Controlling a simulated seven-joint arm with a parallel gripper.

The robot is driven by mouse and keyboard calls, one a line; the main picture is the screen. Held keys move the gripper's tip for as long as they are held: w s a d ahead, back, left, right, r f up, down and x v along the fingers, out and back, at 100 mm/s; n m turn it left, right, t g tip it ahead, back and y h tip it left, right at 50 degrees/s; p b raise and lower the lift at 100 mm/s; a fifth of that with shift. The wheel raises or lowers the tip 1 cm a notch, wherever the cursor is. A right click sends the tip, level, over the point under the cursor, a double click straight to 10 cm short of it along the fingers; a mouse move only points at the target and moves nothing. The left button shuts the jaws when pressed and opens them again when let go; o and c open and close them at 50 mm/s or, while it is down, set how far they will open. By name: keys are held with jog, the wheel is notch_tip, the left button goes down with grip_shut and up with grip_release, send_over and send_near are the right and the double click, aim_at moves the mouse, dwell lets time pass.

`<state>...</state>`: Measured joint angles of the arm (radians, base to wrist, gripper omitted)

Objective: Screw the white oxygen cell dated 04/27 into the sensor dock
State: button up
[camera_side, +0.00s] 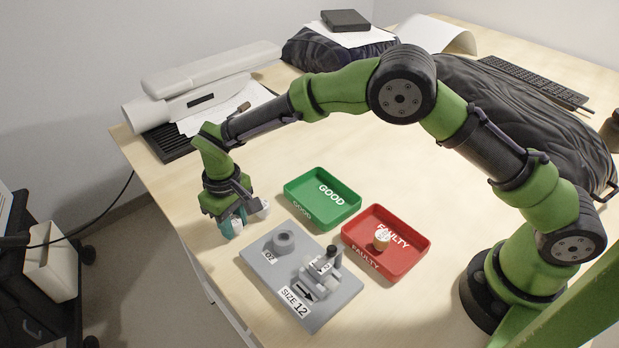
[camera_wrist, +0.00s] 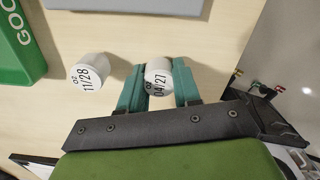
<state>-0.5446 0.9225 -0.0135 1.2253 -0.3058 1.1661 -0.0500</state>
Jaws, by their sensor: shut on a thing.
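My gripper (camera_wrist: 157,82) is shut on a white cell marked O2 04/27 (camera_wrist: 158,77), with a teal finger on each side of it. In the side view my gripper (camera_side: 233,224) is low at the left edge of the table; whether the cell touches the tabletop is hard to tell. A second white cell, marked 11/28 (camera_wrist: 88,73), stands beside the fingers. It also shows in the side view (camera_side: 263,208). The sensor dock (camera_side: 284,241), a grey round socket labelled O2, sits on a grey plate (camera_side: 262,270) and looks empty.
A clamp-like fixture (camera_side: 318,276) stands on the same plate, by a SIZE 12 label. The green GOOD tray (camera_side: 308,214) looks empty. The red FAULTY tray (camera_side: 405,262) holds a small tan-and-white cell (camera_side: 381,240). Bare tabletop lies behind the trays.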

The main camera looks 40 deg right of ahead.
notch_tip(320, 180, up, 11)
jog(key=s+d+r, duration=0.2)
jog(key=s+r, duration=0.1)
jog(key=s, duration=0.2)
jog(key=shift+s+d+f, duration=0.45)
jog(key=shift+s+f, duration=0.5)
jog(key=shift+f, duration=0.25)
jog(key=shift+s+d+f, duration=0.4)
jog(key=shift+s+f, duration=0.55)
jog(key=shift+f, duration=0.25)
jog(key=shift+s+d+f, duration=0.45)
jog(key=shift+s+f, duration=0.5)
jog(key=shift+f, duration=0.25)
jog(key=shift+f, duration=1.1)
jog(key=o, duration=0.9)
jog(key=shift+r, duration=0.2)
jog(key=shift+r, duration=0.6)
